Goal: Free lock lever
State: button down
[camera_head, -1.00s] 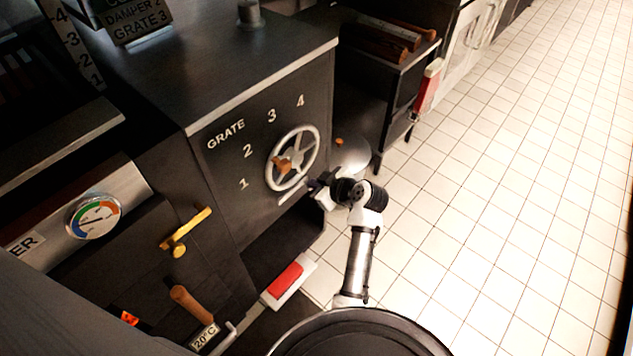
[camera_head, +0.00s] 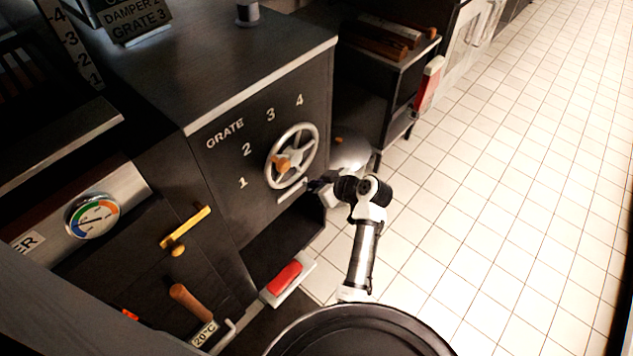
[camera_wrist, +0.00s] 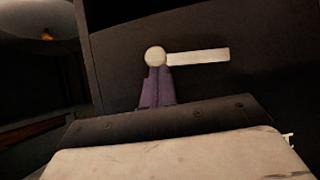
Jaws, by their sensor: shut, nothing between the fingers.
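The lock lever (camera_wrist: 198,57) is a pale flat bar with a round end on a dark panel in the wrist view. It lies about level, pointing right from the round end. In the head view it is a small light strip (camera_head: 289,193) below the grate handwheel (camera_head: 292,156), which has an orange-brown knob. My gripper (camera_wrist: 156,85) shows as purplish fingers, shut and empty, with tips just under the lever's round end. Whether they touch it I cannot tell. In the head view my gripper (camera_head: 315,186) is beside the panel's right edge, partly hidden by my wrist.
A yellow handle (camera_head: 186,228) and a gauge (camera_head: 93,216) are on the stove front at left. A red-topped block (camera_head: 286,279) lies low by the panel. A rounded metal object (camera_head: 350,152) is behind my gripper. The tiled floor (camera_head: 500,190) at right is clear.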

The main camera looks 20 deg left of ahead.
notch_tip(320, 180, down, 6)
jog(key=m+g+y+b, duration=0.1)
jog(key=m+g+y, duration=0.1)
jog(key=m+g, duration=0.1)
jog(key=shift+s+f+m+g, duration=0.25)
jog(key=shift+s+m+g, duration=0.15)
jog(key=shift+g, duration=0.2)
jog(key=shift+a, duration=0.1)
dwell(0.5)
